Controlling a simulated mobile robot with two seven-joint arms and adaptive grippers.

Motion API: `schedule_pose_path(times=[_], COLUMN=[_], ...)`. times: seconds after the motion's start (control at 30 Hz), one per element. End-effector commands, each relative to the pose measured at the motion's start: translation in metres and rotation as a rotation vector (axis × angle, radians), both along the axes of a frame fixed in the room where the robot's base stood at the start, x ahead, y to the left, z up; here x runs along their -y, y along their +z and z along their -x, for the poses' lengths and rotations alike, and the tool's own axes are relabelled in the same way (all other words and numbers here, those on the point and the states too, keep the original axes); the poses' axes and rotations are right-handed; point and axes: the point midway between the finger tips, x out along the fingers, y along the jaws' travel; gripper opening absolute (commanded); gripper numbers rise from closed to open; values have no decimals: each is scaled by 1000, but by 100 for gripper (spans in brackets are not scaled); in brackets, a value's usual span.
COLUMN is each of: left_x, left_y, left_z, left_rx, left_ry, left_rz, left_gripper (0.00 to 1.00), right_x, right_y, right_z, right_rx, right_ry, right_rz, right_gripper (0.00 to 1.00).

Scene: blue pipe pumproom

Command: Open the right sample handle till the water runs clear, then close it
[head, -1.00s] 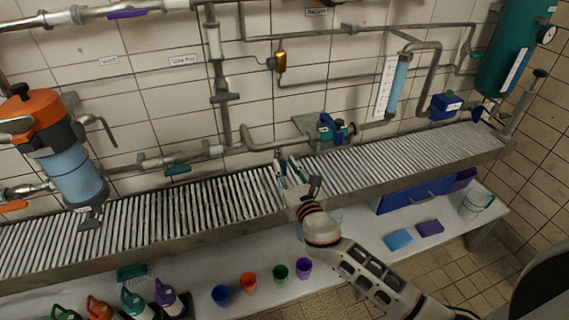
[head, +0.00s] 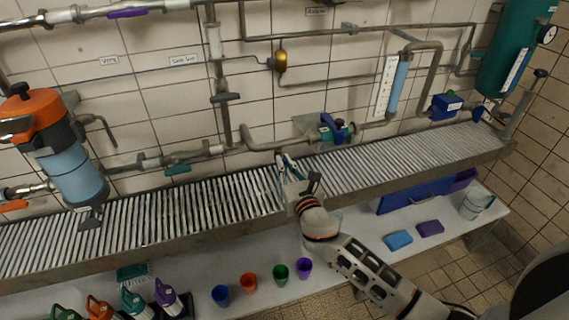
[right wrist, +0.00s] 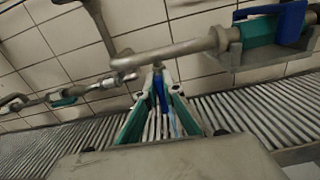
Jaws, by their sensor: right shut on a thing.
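My right gripper (head: 283,158) reaches up to the pipework just above the slatted grating. In the right wrist view its two teal-padded fingers (right wrist: 159,76) are closed together on a narrow blue handle (right wrist: 160,92), which hangs below the grey pipe. The gripper hides this handle in the head view. The bent pipe end (right wrist: 128,66) is just left of the fingertips. A thin pale-blue streak (right wrist: 173,124) shows between the fingers; I cannot tell whether it is water. My left gripper is in neither view.
The grating (head: 220,197) runs along the wall under the pipes. A blue-and-teal valve (head: 333,130) is right of the gripper. Below, a white shelf (head: 330,262) holds several coloured cups, bottles and two sponges. An orange-topped filter housing (head: 70,165) stands left.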

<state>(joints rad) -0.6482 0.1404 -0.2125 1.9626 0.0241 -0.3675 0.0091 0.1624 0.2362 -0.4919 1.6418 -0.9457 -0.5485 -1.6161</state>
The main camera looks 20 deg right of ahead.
Motion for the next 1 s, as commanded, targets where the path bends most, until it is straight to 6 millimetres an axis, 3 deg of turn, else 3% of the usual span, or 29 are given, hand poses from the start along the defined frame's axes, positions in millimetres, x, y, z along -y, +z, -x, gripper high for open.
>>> schedule_pose_path(times=[0.27,1.0], left_x=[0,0], left_y=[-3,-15], left_z=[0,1], left_rx=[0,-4], left_ry=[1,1], left_rz=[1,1], left_gripper=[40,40], right_x=[2,11], right_y=[-1,-7], right_z=[0,0], right_rx=[-7,-31], right_ry=[0,-1], right_rz=[-172,-871], right_gripper=[0,0])
